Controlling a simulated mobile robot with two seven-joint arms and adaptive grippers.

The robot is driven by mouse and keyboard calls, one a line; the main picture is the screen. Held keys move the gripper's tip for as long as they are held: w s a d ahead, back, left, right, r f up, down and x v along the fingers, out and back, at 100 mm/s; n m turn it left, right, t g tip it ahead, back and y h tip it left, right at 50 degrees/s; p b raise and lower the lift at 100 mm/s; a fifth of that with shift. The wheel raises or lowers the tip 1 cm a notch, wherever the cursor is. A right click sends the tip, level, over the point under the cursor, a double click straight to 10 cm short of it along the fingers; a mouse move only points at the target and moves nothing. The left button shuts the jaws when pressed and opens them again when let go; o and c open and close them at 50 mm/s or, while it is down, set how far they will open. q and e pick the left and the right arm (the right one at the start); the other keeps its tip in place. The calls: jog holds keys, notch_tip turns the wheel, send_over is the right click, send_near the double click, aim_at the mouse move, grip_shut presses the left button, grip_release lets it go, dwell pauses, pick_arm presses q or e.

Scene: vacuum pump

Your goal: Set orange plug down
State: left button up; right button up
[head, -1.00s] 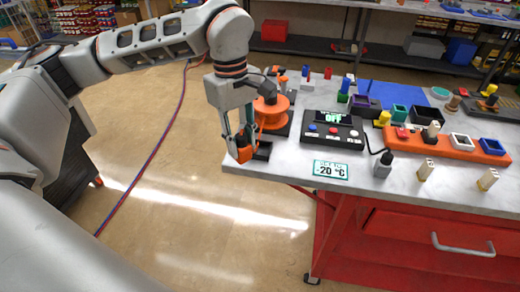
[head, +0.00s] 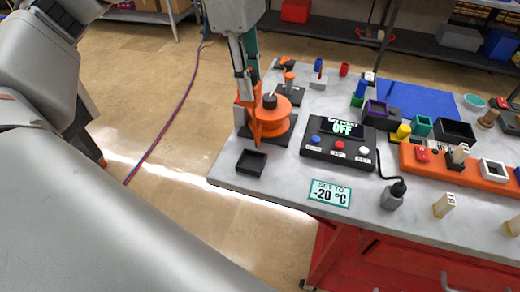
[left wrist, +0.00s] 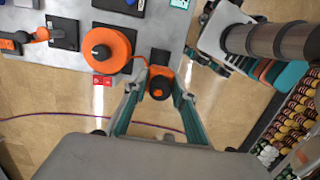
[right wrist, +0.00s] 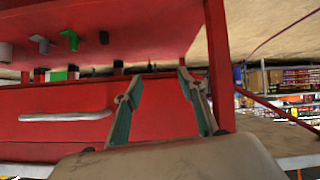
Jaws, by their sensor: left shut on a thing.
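The orange plug (left wrist: 160,82) sits between the fingertips of my left gripper (left wrist: 158,92) in the left wrist view. My left gripper (head: 245,90) is shut on it and stands at the left side of the orange round pump (head: 274,122) in the head view. An orange strip (head: 257,132) shows below the fingers there; the fingers partly hide the plug. In the left wrist view an orange strap runs from the pump (left wrist: 107,48) toward the plug. A small black square tray (head: 252,163) lies empty at the table corner. My right gripper (right wrist: 160,82) is open and empty.
A black control box (head: 340,145) reading OFF stands right of the pump, with a "-20 °C" card (head: 330,194) in front. An orange block (head: 450,165) with sockets lies further right. In the right wrist view a red cabinet (right wrist: 60,110) is close to my right gripper.

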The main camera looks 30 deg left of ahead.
pick_arm(q)
jog(key=f, duration=1.5)
jog(key=shift+s+f, duration=0.3)
jog(key=shift+f, duration=0.05)
notch_tip(320, 180, down, 4)
jog(key=shift+r, duration=0.2)
pick_arm(e)
jog(key=shift+s+f, duration=0.55)
jog(key=shift+s, duration=0.1)
pick_arm(q)
jog(key=shift+f+b, duration=0.15)
jog(key=shift+b, duration=0.15)
pick_arm(e)
jog(key=shift+f, duration=0.15)
pick_arm(q)
jog(key=o, duration=1.2)
jog(key=shift+c, duration=0.2)
